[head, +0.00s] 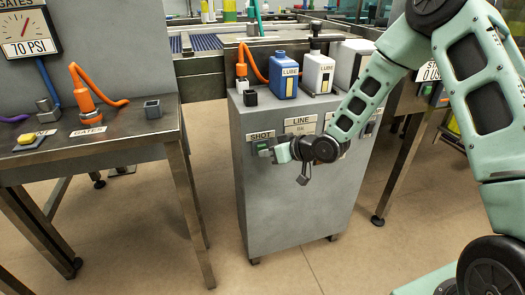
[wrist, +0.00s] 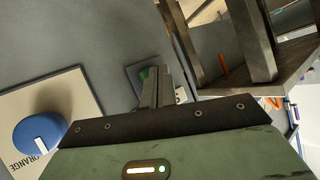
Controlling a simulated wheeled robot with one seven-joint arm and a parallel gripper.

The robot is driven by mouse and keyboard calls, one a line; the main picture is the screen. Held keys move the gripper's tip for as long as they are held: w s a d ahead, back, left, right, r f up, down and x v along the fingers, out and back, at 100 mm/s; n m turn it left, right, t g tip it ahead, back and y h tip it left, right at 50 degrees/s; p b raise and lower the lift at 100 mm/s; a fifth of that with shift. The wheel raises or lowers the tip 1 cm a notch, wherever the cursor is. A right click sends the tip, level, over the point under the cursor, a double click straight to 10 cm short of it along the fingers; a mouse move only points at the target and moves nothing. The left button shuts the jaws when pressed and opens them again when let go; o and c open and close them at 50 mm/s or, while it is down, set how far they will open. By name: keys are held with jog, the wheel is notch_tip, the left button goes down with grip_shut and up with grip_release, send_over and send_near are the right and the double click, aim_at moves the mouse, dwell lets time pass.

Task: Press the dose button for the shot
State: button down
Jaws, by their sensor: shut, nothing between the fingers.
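The green dose button (head: 261,146) sits on a dark plate under the SHOT label (head: 261,136) on the front of the grey cabinet. My gripper (head: 270,152) is in front of this plate, coming from the right. In the wrist view my gripper's fingers (wrist: 157,72) are shut together and empty. Their tips overlap the button's plate there, and the green button (wrist: 146,73) shows just left of them, partly hidden. I cannot tell whether the tips touch the plate or the button.
A blue knob (wrist: 38,136) on an ORANGE plate is left in the wrist view. Blue (head: 284,76) and white (head: 318,73) LUBE bottles and a small black box (head: 250,98) stand on the cabinet (head: 290,200). A metal table (head: 150,128) stands left, with floor between.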

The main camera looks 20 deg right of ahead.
jog(key=shift+w, duration=0.1)
dwell(0.3)
jog(key=shift+s, duration=0.9)
jog(key=shift+s, duration=2.5)
